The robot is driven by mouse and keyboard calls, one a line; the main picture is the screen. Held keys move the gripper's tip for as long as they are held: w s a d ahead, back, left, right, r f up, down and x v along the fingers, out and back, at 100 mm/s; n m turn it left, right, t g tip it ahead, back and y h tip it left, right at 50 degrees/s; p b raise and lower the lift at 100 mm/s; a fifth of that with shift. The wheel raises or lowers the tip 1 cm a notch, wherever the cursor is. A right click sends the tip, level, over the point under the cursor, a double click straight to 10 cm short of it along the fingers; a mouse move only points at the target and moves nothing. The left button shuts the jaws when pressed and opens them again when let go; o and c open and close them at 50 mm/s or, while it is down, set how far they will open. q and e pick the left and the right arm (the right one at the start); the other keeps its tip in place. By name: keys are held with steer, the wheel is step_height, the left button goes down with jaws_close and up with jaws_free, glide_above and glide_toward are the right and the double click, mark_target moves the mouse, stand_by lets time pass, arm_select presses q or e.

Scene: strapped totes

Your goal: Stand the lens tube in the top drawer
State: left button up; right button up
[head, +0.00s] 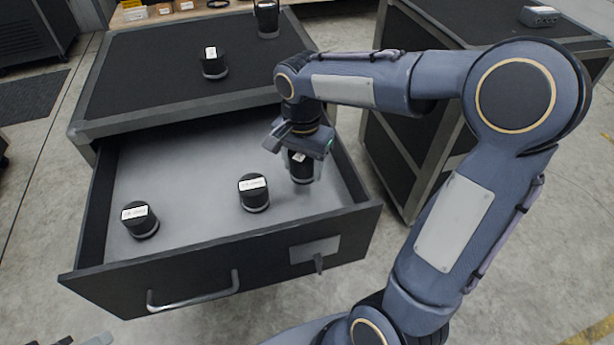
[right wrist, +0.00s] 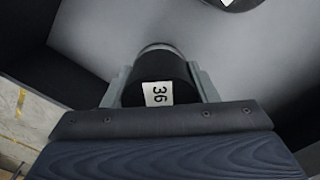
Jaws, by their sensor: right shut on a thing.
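A black lens tube (head: 301,170) with a white label is held upright inside the open top drawer (head: 220,255), near its right wall. My right gripper (head: 301,158) is shut on it from above. In the right wrist view the lens tube (right wrist: 160,72) sits between the two grey fingers, its label reading 36. I cannot tell whether its base touches the drawer floor. Two similar tubes stand in the drawer, a middle one (head: 254,193) and a left one (head: 140,220). Only small parts, possibly of my left gripper, show at the bottom left edge of the head view.
On the cabinet top (head: 140,85) stand a black tube (head: 213,62) and another one (head: 267,18) at the back. A second dark case (head: 420,130) stands to the right. The drawer's back left floor is clear. The drawer front has a handle (head: 195,295).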

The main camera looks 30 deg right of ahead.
mark_target(307, 175)
steer(key=shift+s+d+f, duration=0.1)
steer(key=shift+d+f, duration=0.1)
steer(key=shift+f, duration=0.05)
steer(key=shift+s+d+f+b, duration=0.1)
steer(key=shift+d+f+b, duration=0.1)
steer(key=shift+f, duration=0.7)
steer(key=shift+d+f+b, duration=0.1)
steer(key=shift+f+b, duration=0.05)
steer(key=shift+f, duration=0.75)
steer(key=shift+f, duration=0.2)
steer(key=o, duration=1.2)
steer(key=shift+c, duration=0.2)
steer(key=shift+r, duration=0.15)
steer(key=shift+r, duration=0.3)
step_height(307, 175, up, 12)
steer(key=shift+f+p, duration=0.25)
steer(key=shift+p, duration=0.85)
